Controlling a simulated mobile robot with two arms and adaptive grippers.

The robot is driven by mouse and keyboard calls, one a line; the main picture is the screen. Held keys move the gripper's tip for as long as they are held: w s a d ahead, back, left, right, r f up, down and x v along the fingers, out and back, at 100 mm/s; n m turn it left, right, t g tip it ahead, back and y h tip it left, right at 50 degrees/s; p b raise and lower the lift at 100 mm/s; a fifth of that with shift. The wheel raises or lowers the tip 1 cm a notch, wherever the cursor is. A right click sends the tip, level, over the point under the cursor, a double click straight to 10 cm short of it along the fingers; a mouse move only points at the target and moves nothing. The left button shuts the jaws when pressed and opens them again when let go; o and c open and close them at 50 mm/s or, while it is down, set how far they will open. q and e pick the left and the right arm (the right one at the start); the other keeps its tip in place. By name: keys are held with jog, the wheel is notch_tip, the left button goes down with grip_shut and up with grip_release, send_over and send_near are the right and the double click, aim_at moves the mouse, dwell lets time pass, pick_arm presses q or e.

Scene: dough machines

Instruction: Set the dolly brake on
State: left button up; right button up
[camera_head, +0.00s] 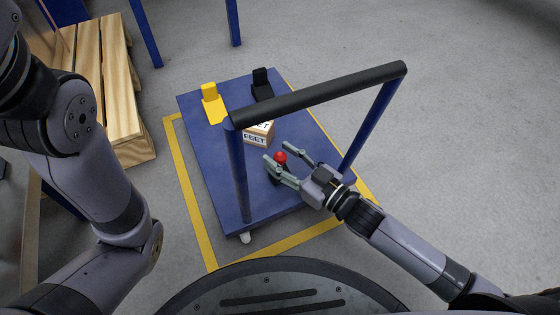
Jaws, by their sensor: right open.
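The blue dolly (205,159) stands on the floor inside a yellow outline, with its black-gripped handle (320,92) on the near side. A small lever with a red knob (280,156) stands on the deck, behind the handle bar; its lower part is partly hidden by my gripper. My right gripper (279,165) is open, low over the deck under the handle. Its fingers are around or right beside the red knob; I cannot tell whether they touch it. My left arm (95,170) comes in from the left, and its gripper is out of view.
A box marked FEET (257,135), a yellow block (211,101) and a black block (262,84) are on the deck. Wooden pallets (120,85) stand at the left. The floor (440,110) at the right is clear.

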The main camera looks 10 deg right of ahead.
jog(key=shift+w+a, duration=0.3)
jog(key=shift+w, duration=0.05)
grip_shut()
dwell(0.4)
dwell(0.4)
